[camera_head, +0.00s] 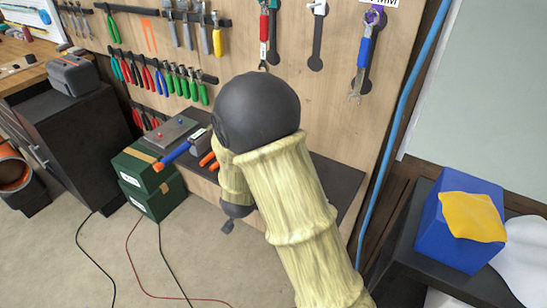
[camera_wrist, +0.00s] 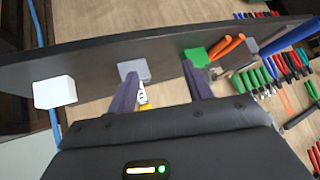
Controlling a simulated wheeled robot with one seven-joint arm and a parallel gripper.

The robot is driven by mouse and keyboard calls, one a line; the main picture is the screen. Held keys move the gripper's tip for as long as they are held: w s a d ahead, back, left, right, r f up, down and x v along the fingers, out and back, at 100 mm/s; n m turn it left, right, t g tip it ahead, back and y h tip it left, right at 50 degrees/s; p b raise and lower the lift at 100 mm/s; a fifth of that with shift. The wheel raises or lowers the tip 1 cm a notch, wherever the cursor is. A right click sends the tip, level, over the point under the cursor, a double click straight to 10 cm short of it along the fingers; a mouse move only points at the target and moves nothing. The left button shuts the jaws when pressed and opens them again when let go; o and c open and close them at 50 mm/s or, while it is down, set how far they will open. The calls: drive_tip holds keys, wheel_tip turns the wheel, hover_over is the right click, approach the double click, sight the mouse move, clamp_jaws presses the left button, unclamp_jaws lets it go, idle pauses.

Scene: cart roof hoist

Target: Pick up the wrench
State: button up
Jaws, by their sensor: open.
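A blue-handled tool that looks like a wrench (camera_head: 365,52) hangs on the wooden tool board at the upper right of the head view, its metal end pointing down. A red-handled tool (camera_head: 264,32) hangs further left; I cannot tell whether it is also a wrench. My gripper (camera_wrist: 160,70) is open in the wrist view, its two dark fingers apart. A small yellow and white thing (camera_wrist: 143,98) shows between the fingers, beside the left one; I cannot tell what it is or whether it touches. In the head view my arm hides my gripper.
A dark shelf (camera_wrist: 95,60) runs across the wrist view, with a white block (camera_wrist: 54,92), a grey block (camera_wrist: 134,69) and orange handles (camera_wrist: 228,46). Green boxes (camera_head: 142,168) stand left of my arm. A blue box (camera_head: 450,235) with a yellow cloth is at right.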

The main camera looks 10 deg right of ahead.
drive_tip(key=s+m+t+h+p, duration=0.1)
drive_tip(key=h, duration=0.2)
drive_tip(key=s+a+m+t+h+p, duration=0.1)
drive_tip(key=h+p, duration=0.1)
drive_tip(key=h, duration=0.2)
drive_tip(key=s+a+m+t+h+p, duration=0.1)
drive_tip(key=t+h, duration=0.1)
drive_tip(key=h, duration=0.1)
drive_tip(key=shift+s+a+f+m+h, duration=0.2)
drive_tip(key=shift+m+h, duration=0.1)
drive_tip(key=shift+h, duration=0.1)
drive_tip(key=p+x, duration=0.4)
drive_tip(key=x, duration=0.7)
drive_tip(key=shift+w+d+r, duration=0.1)
drive_tip(key=shift+w+r, duration=0.05)
drive_tip(key=shift+w, duration=0.05)
drive_tip(key=shift+w+d, duration=0.3)
drive_tip(key=shift+w, duration=0.05)
